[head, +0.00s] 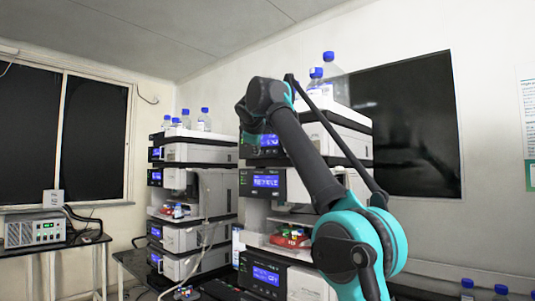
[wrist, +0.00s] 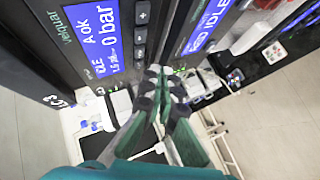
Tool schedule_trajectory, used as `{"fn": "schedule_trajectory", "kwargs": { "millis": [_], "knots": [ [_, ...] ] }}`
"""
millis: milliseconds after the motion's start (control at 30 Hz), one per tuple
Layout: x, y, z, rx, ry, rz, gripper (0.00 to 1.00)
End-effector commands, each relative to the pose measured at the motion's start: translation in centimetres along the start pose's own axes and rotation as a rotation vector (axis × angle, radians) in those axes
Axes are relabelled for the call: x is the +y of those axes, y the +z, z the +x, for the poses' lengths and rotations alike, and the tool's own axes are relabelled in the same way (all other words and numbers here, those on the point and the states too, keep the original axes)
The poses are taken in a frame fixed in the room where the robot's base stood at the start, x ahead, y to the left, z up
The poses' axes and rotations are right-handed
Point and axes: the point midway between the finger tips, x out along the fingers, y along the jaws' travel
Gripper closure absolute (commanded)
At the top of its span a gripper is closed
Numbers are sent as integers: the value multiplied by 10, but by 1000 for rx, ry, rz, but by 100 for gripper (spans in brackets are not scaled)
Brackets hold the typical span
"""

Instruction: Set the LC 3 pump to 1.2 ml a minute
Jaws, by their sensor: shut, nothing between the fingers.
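In the wrist view, a dark pump front with an "LC 3" label (wrist: 58,100) fills the upper left, turned on its side. Its blue display (wrist: 98,38) reads "A ok", "IDLE", a small flow line that looks like 1.5 ml/min, and "0 bar". A row of small keys, one marked plus (wrist: 143,16), runs beside the display. My gripper (wrist: 162,76) is shut and empty, its tips just below the keys in the picture. I cannot tell whether they touch the panel. In the head view my arm hides the gripper, and the unit labels there are too small to read.
In the wrist view another blue display (wrist: 207,22) reads "IDLE" close on the right. In the head view two instrument stacks, the left one (head: 200,153) and the one behind my arm, carry blue-capped bottles (head: 204,119). A power supply (head: 35,229) stands at left.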

Motion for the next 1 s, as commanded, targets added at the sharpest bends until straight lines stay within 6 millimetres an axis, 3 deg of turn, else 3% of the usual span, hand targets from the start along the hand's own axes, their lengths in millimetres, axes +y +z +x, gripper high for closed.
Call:
{"fn": "schedule_trajectory", "kwargs": {
  "millis": [300,1000],
  "knots": [
    [13,13,18,-1,0,1,100],
    [14,14,19,0,0,0,100]
  ]
}}
